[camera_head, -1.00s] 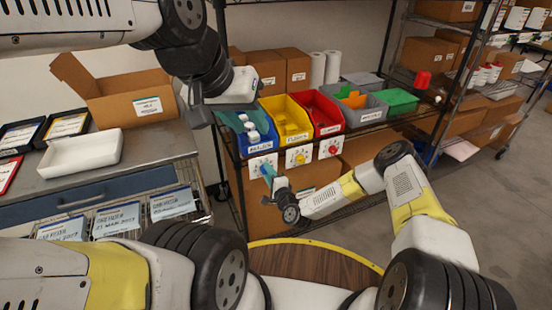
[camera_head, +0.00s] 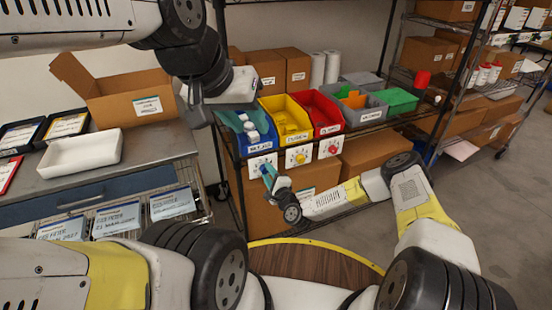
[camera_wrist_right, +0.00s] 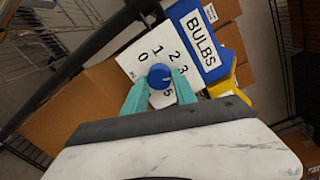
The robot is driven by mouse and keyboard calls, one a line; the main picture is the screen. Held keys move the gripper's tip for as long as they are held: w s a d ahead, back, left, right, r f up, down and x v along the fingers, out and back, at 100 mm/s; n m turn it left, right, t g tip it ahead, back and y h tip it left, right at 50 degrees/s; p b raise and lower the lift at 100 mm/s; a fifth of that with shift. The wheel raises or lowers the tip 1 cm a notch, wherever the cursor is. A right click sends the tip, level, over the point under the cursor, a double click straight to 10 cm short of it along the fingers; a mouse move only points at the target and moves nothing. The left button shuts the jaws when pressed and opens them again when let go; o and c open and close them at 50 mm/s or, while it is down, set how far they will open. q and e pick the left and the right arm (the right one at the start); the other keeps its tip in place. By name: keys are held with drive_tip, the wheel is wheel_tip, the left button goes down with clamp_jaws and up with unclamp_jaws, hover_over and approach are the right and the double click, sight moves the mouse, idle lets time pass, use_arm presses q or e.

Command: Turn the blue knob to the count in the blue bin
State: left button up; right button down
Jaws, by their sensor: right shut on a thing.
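The blue bin (camera_head: 241,143) labelled BULBS stands at the left end of the shelf's bin row, with a few white items (camera_head: 251,131) inside. Its label also shows in the wrist view (camera_wrist_right: 198,38). Below it hangs a white dial card (camera_wrist_right: 134,62) with numbers; 0, 1, 2, 3 and 5 are readable. The blue knob (camera_wrist_right: 160,75) sits on the card. My right gripper (camera_wrist_right: 160,84) is shut on the knob, with teal fingers at its sides. It also shows in the head view (camera_head: 268,176). My left gripper (camera_head: 190,105) is raised left of the bins; its finger gap is unclear.
Yellow (camera_head: 285,118) and red (camera_head: 320,112) bins stand right of the blue one, above dial cards with yellow (camera_head: 300,158) and red (camera_head: 332,149) knobs. A white tray (camera_head: 80,155) and an open carton (camera_head: 130,100) stand on the left table.

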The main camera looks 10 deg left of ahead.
drive_tip(key=c, duration=1)
unclamp_jaws()
drive_tip(key=v, duration=0.8)
drive_tip(key=shift+f, duration=0.1)
